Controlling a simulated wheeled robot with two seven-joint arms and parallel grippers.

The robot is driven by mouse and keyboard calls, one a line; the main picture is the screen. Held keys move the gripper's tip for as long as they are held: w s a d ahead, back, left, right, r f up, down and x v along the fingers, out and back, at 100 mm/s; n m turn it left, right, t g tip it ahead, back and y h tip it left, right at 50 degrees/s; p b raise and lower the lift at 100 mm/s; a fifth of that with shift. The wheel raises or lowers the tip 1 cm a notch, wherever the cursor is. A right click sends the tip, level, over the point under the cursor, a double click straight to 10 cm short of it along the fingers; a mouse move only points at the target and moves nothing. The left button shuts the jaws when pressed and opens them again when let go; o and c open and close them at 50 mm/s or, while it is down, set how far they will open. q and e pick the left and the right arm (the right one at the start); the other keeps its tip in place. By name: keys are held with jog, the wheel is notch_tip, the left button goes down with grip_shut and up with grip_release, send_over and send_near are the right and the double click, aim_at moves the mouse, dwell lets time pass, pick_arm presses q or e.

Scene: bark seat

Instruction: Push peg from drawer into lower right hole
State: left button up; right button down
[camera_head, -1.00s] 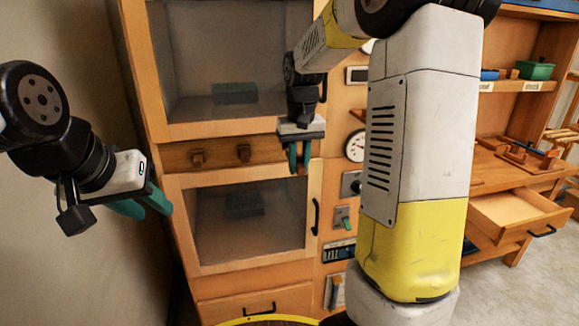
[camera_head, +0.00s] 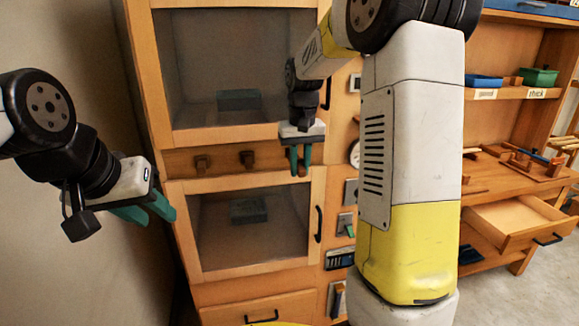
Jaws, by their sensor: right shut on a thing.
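My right gripper (camera_head: 300,172) points down in front of the wooden cabinet, by the rail between its two glass doors. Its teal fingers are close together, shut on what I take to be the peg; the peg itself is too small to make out. My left gripper (camera_head: 148,214) is at the left, beside the cabinet, its teal fingers apart and nothing seen between them. An open, pale wooden drawer (camera_head: 515,222) sticks out of the workbench at the right and looks empty. I cannot make out the lower right hole.
A wooden board with blocks (camera_head: 522,162) lies on the workbench. A green box (camera_head: 540,77) stands on the shelf above.

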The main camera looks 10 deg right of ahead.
jog(key=shift+w+a, duration=0.1)
jog(key=shift+w, duration=2.75)
dwell(1.4)
jog(key=c, duration=1.2)
grip_release()
jog(key=shift+r, duration=0.1)
jog(key=r, duration=0.5)
jog(key=s+r, duration=0.1)
jog(key=r, duration=0.1)
jog(key=shift+r, duration=0.25)
jog(key=s+r+t+y, duration=0.2)
jog(key=s+r+t, duration=0.1)
jog(key=s, duration=1.7)
jog(key=s+a+f+t, duration=0.2)
jog(key=s+f, duration=0.2)
jog(key=s, duration=0.5)
jog(key=shift+f, duration=0.15)
